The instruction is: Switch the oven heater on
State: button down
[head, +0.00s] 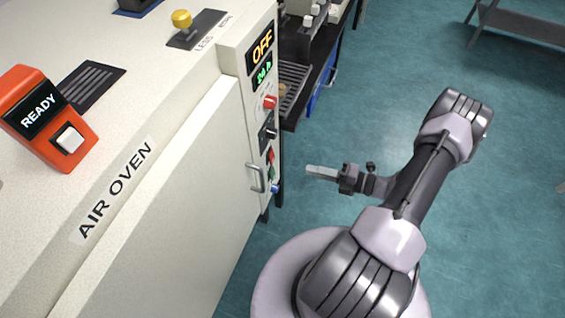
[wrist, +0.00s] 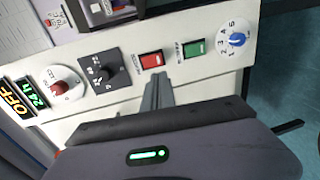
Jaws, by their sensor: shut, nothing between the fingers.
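The air oven (head: 150,210) stands on the left, with its control panel facing my arm. Its display (head: 262,46) reads OFF, and it also shows in the wrist view (wrist: 13,99). A red rocker switch (wrist: 152,60) and a green rocker switch (wrist: 194,48) sit side by side on the panel; their small labels are hard to read. The red switch (head: 270,155) and green switch (head: 271,172) also show in the head view. My gripper (head: 312,170) is shut and empty, a short gap from the panel. In the wrist view its fingertips (wrist: 158,78) point toward the red switch.
The panel also has a red knob (wrist: 60,88), a black knob (wrist: 99,72) and a blue dial (wrist: 237,39). A metal handle (head: 255,178) sticks out beside the panel. An orange READY box (head: 50,117) sits on the oven top. Floor right of my arm is clear.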

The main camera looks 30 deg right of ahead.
aim_at(273, 160)
jog(key=b+x, duration=0.2)
jog(key=x, duration=0.9)
jog(key=shift+b, duration=0.35)
jog(key=shift+f, duration=0.1)
jog(key=shift+w+a, duration=0.1)
jog(key=shift+a, duration=0.05)
jog(key=shift+f, duration=0.1)
